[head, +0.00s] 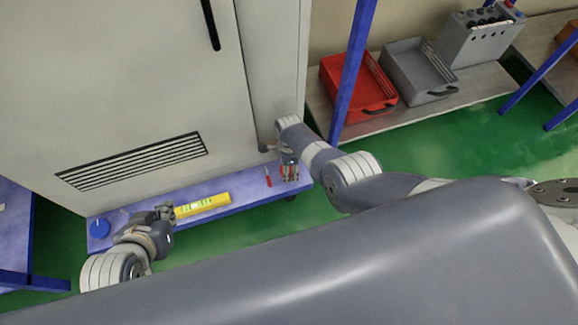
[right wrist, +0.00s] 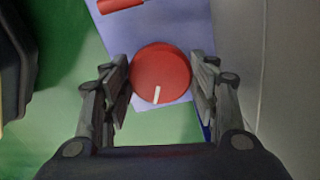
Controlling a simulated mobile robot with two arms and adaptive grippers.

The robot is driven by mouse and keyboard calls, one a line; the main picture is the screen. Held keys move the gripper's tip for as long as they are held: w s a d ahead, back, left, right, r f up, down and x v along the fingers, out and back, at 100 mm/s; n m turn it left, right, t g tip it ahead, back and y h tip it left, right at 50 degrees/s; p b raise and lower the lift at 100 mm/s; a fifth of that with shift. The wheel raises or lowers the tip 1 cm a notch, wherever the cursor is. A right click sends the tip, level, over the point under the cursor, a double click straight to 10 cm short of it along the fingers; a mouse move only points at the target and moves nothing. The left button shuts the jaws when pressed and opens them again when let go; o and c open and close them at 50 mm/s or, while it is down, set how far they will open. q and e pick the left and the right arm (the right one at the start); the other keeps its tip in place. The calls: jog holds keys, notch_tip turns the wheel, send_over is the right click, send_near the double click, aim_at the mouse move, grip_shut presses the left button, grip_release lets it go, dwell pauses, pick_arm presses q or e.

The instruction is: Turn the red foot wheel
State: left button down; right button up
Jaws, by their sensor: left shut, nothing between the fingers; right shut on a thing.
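The red foot wheel (right wrist: 160,70), a round knob with a white mark, sits on the blue plinth strip at the cabinet's base. My right gripper (right wrist: 161,80) is shut on it, with one finger on each side. The white mark points down and slightly left in the right wrist view. In the head view my right gripper (head: 289,172) is at the strip's right end and mostly hides the wheel. My left gripper (head: 164,211) is shut and empty, near the left end of a yellow spirit level (head: 203,205); I cannot tell whether they touch.
A blue foot wheel (head: 99,228) is at the strip's left end. A small red tool (head: 268,176) lies beside my right gripper. The tall grey cabinet (head: 130,90) stands behind. A red tray (head: 357,85) and grey tray (head: 418,70) stand on a shelf at right.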

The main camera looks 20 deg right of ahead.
jog(key=shift+d, duration=0.1)
dwell(0.4)
jog(key=o, duration=1.1)
jog(key=shift+c, duration=0.2)
jog(key=shift+r, duration=0.2)
jog(key=shift+r, duration=0.5)
notch_tip(320, 180, up, 11)
jog(key=shift+f, duration=0.2)
